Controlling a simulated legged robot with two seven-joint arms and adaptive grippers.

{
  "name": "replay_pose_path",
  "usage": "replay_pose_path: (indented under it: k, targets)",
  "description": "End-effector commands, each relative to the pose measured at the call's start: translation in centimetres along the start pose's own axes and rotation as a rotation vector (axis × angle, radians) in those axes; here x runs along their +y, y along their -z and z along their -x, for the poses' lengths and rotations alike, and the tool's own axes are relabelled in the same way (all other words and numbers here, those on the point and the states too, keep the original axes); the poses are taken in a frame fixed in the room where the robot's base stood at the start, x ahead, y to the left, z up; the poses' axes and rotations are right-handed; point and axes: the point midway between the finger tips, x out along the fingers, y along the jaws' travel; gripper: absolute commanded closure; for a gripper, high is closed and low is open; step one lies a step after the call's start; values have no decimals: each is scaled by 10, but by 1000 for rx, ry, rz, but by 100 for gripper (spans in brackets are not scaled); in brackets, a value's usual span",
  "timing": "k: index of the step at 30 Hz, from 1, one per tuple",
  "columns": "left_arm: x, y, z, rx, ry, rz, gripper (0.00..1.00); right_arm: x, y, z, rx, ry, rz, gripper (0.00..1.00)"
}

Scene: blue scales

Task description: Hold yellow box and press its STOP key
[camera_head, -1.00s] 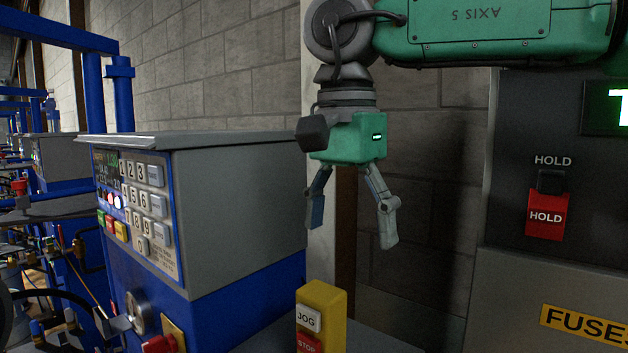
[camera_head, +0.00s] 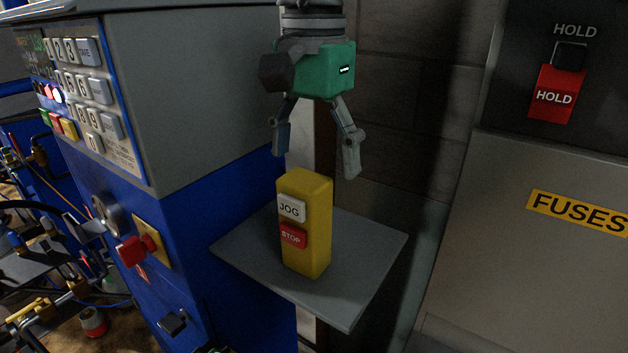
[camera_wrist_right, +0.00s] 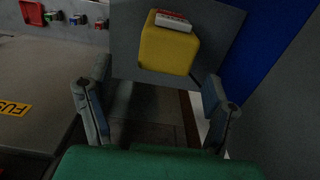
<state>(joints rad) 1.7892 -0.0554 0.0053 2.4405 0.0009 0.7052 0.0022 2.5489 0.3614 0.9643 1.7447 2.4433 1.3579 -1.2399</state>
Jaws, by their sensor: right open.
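The yellow box (camera_head: 307,222) stands upright on a small grey shelf (camera_head: 350,262). Its front carries a white JOG key (camera_head: 291,209) above a red STOP key (camera_head: 293,235). My right gripper (camera_head: 315,163) points down just above the box, its fingers spread and empty. In the right wrist view the yellow box (camera_wrist_right: 168,48) is seen from its top, beyond the open fingers (camera_wrist_right: 155,92) and not between them. The keys stick out at its far side there. My left gripper is not in view.
A blue and grey machine (camera_head: 205,95) with a keypad stands left of the shelf. A grey cabinet (camera_head: 540,215) with a red HOLD switch (camera_head: 553,94) and a FUSES label is at the right. A brick wall is behind. The shelf around the box is bare.

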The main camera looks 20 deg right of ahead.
Motion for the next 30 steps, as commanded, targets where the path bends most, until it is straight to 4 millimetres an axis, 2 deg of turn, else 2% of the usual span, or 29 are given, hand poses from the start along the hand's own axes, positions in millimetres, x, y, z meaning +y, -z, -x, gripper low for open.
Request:
replay_pose_path:
  k: [3, 9, 20, 21, 25, 26, 30]
  targets:
    - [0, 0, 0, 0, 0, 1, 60, -2, -3, -20, 3, -4, 3, 24]
    - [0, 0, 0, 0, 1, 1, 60, -1, 1, -40, 0, -2, 2, 24]
    - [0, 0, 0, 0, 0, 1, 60, 3, 5, -44, -3, 3, 1, 24]
    - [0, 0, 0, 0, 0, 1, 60, 3, 4, -44, -3, 2, 1, 38]
    - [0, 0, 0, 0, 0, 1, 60, 0, 2, -44, -1, 0, 1, 84]
    - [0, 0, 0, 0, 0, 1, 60, 0, 2, -44, -1, -1, 1, 89]
    - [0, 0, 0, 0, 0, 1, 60, -2, -1, -44, 1, -3, 2, 88]
